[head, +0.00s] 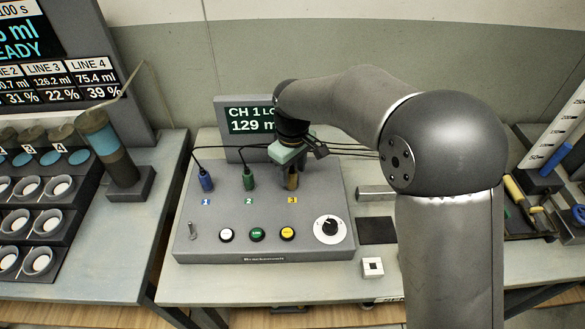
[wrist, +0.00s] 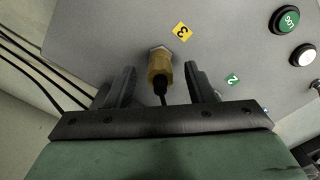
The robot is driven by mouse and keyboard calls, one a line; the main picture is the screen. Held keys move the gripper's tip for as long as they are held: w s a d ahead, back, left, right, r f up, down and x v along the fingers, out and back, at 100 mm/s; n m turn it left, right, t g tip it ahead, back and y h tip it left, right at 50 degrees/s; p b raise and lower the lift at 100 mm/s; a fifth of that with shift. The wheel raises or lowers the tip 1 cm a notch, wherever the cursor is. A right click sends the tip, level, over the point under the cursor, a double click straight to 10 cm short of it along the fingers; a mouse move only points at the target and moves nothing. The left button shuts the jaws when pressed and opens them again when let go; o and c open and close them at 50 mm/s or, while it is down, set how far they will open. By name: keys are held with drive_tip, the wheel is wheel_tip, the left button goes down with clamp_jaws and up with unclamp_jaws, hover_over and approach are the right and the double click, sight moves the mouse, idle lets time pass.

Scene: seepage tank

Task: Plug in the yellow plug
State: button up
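The yellow plug (wrist: 159,68), brassy in colour, stands at the console socket marked 3, with its dark cable running back toward my gripper. In the head view the plug (head: 291,181) shows just below my gripper (head: 291,165). In the wrist view my gripper (wrist: 160,80) is open, one finger on each side of the plug, with a gap on both sides. The plug's lower end meets a hex collar on the panel; how deep it sits I cannot tell. The yellow 3 label (wrist: 181,31) lies beside it.
The grey console (head: 215,238) also holds a blue plug (head: 206,181) at 1 and a green plug (head: 248,180) at 2, both cabled. Push buttons and a dial (head: 329,228) line its front. A display (head: 247,122) stands behind. A small white block (head: 372,267) lies to the right.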

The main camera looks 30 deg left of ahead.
wheel_tip(320, 180, up, 17)
drive_tip(key=b, duration=0.1)
drive_tip(key=shift+r, duration=0.2)
idle(0.3)
drive_tip(key=shift+d, duration=0.1)
idle(0.3)
drive_tip(key=d+f+m, duration=0.2)
drive_tip(key=d+m, duration=0.2)
drive_tip(key=d, duration=1)
drive_tip(key=d+f+m, duration=0.2)
drive_tip(key=d+m, duration=0.2)
drive_tip(key=d, duration=1.1)
drive_tip(key=s+d+f+m, duration=0.4)
drive_tip(key=s+d, duration=0.2)
drive_tip(key=d, duration=0.1)
drive_tip(key=s+d+f+m, duration=0.3)
drive_tip(key=s+d+f, duration=0.1)
drive_tip(key=s+d, duration=0.3)
drive_tip(key=shift+s+d+f+m+t, duration=0.2)
drive_tip(key=shift+d+f+m+t, duration=0.1)
drive_tip(key=shift+d+m, duration=0.15)
drive_tip(key=shift+f, duration=0.1)
